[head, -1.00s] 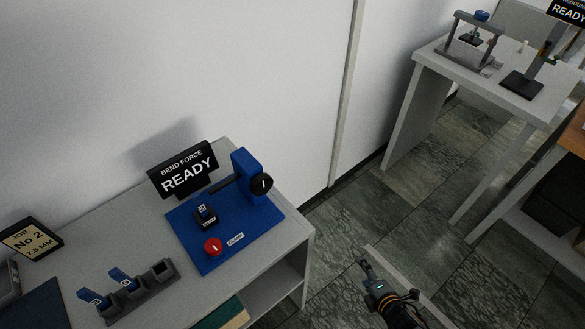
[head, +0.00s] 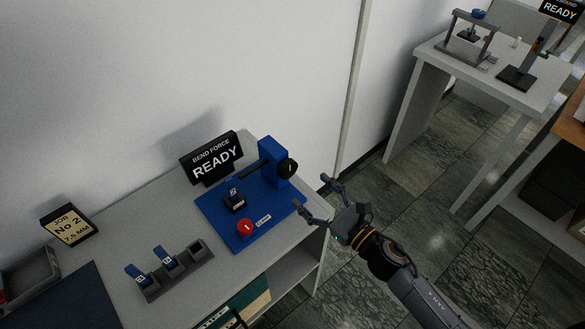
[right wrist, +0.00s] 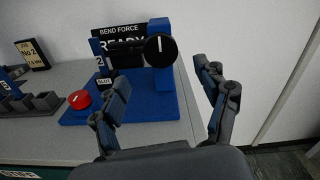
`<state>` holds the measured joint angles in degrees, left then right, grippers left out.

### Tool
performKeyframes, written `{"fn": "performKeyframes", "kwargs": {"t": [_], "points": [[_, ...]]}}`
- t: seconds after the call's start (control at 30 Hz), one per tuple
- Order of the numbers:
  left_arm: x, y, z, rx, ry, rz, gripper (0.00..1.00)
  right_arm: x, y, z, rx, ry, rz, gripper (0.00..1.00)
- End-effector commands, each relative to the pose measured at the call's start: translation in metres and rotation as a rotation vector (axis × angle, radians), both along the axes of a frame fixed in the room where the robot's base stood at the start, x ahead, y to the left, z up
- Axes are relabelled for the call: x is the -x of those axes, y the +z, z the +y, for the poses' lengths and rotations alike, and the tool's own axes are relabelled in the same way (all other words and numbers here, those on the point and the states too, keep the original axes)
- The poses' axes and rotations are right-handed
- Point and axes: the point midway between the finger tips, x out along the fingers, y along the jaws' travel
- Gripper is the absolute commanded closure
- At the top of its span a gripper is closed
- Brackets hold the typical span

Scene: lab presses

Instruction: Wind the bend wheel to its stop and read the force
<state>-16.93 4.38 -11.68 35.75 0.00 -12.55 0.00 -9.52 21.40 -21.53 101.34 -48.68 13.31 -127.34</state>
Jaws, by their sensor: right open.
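The blue bend tester (head: 275,203) stands on the grey bench. Its black bend wheel (head: 288,167), with a white mark, sits on the right side of the blue upright; the wheel also shows in the right wrist view (right wrist: 160,49). A red clamp knob (head: 245,229) is at the front, and a small blue-and-black piece (head: 235,200) sits in the middle of the base. The display (head: 213,160) reads BEND FORCE READY. My right gripper (head: 312,196) is open and empty, right of the tester and short of the wheel. My left gripper is not identifiable.
A grey rack (head: 178,270) holds two blue-tabbed pieces and has one empty slot. A job card (head: 69,225) reads No 2, 7.5 MM. A dark mat (head: 65,298) lies at the bench's left. Another table (head: 520,95) with devices stands at the back right. Floor between is clear.

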Motion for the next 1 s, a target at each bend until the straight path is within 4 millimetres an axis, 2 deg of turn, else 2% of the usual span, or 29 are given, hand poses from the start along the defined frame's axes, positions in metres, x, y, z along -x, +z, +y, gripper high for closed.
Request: {"fn": "performKeyframes", "kwargs": {"t": [0.03, 0.2, 0.4, 0.83, 1.0], "points": [[0.005, 0.008, 0.003, -0.004, 0.000, 0.007, 0.42, -0.011, 0.005, 0.007, -0.004, -0.002, -0.002, 0.25], [0.012, 0.017, 0.008, -0.010, 0.002, 0.018, 0.42, -0.038, 0.004, 0.027, -0.003, -0.003, 0.000, 0.25], [0.011, 0.022, 0.008, -0.010, 0.003, 0.017, 0.42, -0.058, 0.001, 0.041, -0.002, -0.003, 0.002, 0.25], [0.004, 0.023, 0.004, -0.005, 0.004, 0.007, 0.42, -0.064, -0.001, 0.046, -0.002, -0.002, 0.002, 0.25], [0.004, 0.023, 0.002, -0.003, 0.004, 0.006, 0.42, -0.064, -0.001, 0.046, -0.002, -0.002, 0.002, 0.60]]}}
